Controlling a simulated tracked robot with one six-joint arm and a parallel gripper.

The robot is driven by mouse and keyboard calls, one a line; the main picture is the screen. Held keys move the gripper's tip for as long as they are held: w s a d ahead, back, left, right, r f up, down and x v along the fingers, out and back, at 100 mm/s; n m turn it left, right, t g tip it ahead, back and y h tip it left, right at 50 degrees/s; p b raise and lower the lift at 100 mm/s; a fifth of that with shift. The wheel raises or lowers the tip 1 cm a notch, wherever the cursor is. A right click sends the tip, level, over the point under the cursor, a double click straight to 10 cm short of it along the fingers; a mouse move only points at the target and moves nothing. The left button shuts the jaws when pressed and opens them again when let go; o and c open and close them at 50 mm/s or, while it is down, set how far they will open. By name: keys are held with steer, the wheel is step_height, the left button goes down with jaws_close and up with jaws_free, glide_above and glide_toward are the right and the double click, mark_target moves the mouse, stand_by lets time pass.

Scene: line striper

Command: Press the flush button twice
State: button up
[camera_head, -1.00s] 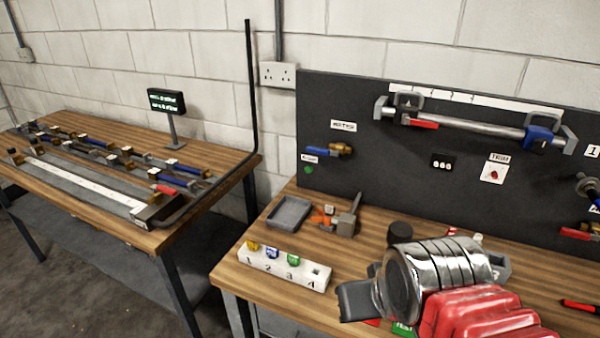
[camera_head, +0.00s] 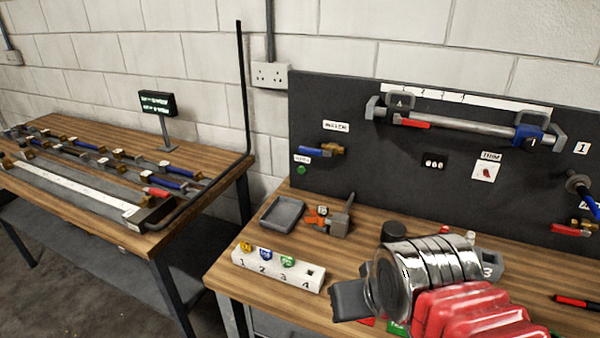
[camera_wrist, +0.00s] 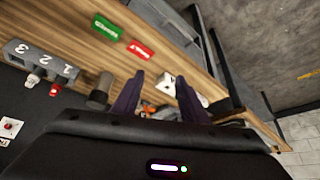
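A round green button (camera_head: 301,170) sits low on the left edge of the black panel (camera_head: 350,200), under a small white label (camera_head: 302,159) too blurred to read surely. It looks like the flush button. A blue-handled valve (camera_head: 320,151) is just above it. My gripper (camera_head: 348,300) is low over the front of the right bench, to the right of and nearer than the button, and apart from it. My wrist hides part of it. In the wrist view my gripper (camera_wrist: 160,80) has its two dark fingers apart with nothing between them. The button does not show clearly there.
A grey tray (camera_head: 283,214), an orange and grey tool (camera_head: 328,217) and a white numbered block (camera_head: 278,268) with coloured plugs stand on the bench below the button. A tall black post (camera_head: 243,90) rises at the left bench.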

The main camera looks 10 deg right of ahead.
jaws_close()
stand_by(1.4)
